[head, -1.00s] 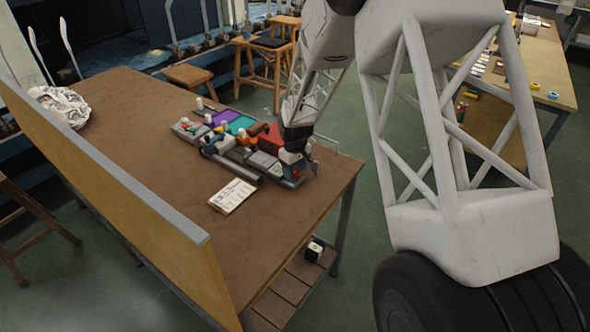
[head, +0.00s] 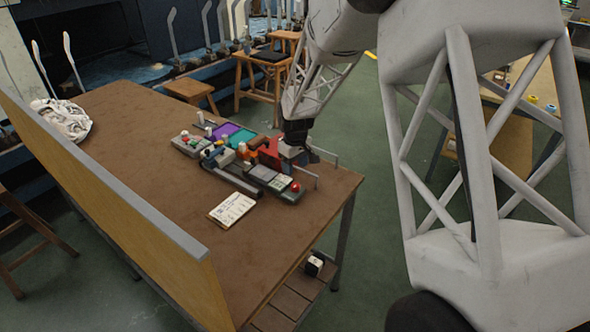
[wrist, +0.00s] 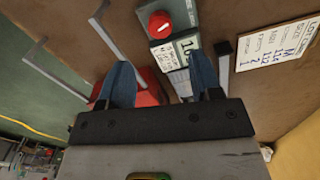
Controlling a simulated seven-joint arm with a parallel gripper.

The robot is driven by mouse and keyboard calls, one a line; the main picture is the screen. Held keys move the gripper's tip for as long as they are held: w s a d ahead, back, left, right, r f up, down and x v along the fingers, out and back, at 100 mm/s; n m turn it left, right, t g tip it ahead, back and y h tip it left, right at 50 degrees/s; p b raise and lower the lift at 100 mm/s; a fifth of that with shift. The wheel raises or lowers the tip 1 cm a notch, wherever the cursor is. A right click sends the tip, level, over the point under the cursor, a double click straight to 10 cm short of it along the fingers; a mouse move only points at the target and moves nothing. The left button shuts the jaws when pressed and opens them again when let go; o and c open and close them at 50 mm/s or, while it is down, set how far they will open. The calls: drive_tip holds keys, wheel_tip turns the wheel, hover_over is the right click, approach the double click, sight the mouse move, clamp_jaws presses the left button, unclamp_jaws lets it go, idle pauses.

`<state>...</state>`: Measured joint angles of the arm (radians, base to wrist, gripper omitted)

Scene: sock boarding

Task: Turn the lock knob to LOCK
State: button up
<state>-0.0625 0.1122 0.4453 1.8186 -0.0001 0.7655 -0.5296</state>
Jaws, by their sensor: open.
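A round red knob (wrist: 158,22) with a white mark sits on a grey panel in the wrist view, beyond my fingertips. It also shows in the head view (head: 295,186), at the near right end of the device on the table. I cannot read a LOCK label beside it, so I cannot tell its setting. My gripper (wrist: 160,62) has two blue fingers spread apart with nothing held between them. In the head view my gripper (head: 302,154) hangs over the back right part of the device, apart from the knob.
A red block (head: 269,152) stands beside my gripper. Thin grey rails (head: 308,174) rise near the device's right end. A written card (head: 231,208) lies in front on the brown table (head: 160,150). A tall board (head: 120,200) stands along the table's left side.

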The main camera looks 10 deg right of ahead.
sight(295, 185)
drive_tip(key=shift+c, duration=0.4)
drive_tip(key=shift+c, duration=1)
drive_tip(key=shift+n, duration=2.6)
drive_tip(key=shift+f, duration=3.9)
drive_tip(key=shift+c, duration=0.2)
drive_tip(key=c, duration=0.6)
